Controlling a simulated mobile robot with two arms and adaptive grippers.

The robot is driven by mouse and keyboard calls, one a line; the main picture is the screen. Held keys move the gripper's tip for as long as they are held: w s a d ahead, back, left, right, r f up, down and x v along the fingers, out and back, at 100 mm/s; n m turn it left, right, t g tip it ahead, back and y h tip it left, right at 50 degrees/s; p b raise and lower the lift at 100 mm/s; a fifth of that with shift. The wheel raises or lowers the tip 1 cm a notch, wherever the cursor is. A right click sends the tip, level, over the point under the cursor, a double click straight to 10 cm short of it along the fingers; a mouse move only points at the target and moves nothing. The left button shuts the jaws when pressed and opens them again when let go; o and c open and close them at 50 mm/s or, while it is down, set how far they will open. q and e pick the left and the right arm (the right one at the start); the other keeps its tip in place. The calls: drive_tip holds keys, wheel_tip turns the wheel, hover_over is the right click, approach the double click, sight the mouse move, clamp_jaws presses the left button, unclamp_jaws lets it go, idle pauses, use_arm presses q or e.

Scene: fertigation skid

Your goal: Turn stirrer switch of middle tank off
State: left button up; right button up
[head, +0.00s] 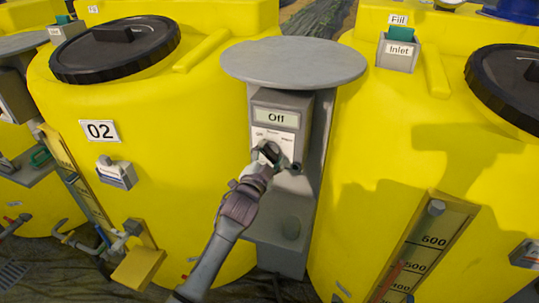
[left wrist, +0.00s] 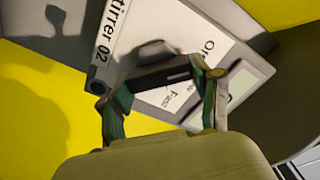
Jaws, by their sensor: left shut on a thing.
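The stirrer switch box (head: 262,97) is a grey box on a grey post beside the yellow tank labelled 02 (head: 190,130). Its small display (head: 276,116) reads "Off". A white label plate (head: 274,137) lies below the display. In the left wrist view the box carries a "Stirrer 02" label (left wrist: 112,40). My left gripper (head: 272,155) is at the front of the box, shut on the dark switch knob (left wrist: 165,77). The gripper mostly hides the knob in the head view. My right gripper is not in view.
A round grey cover (head: 293,62) overhangs the switch box. Pipes and valves (head: 105,242) stick out at lower left.

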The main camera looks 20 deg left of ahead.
use_arm(q)
drive_tip(key=shift+f, duration=0.15)
drive_tip(key=o, duration=1.2)
drive_tip(key=shift+c, duration=0.2)
drive_tip(key=s, duration=1.2)
drive_tip(key=shift+a, duration=0.25)
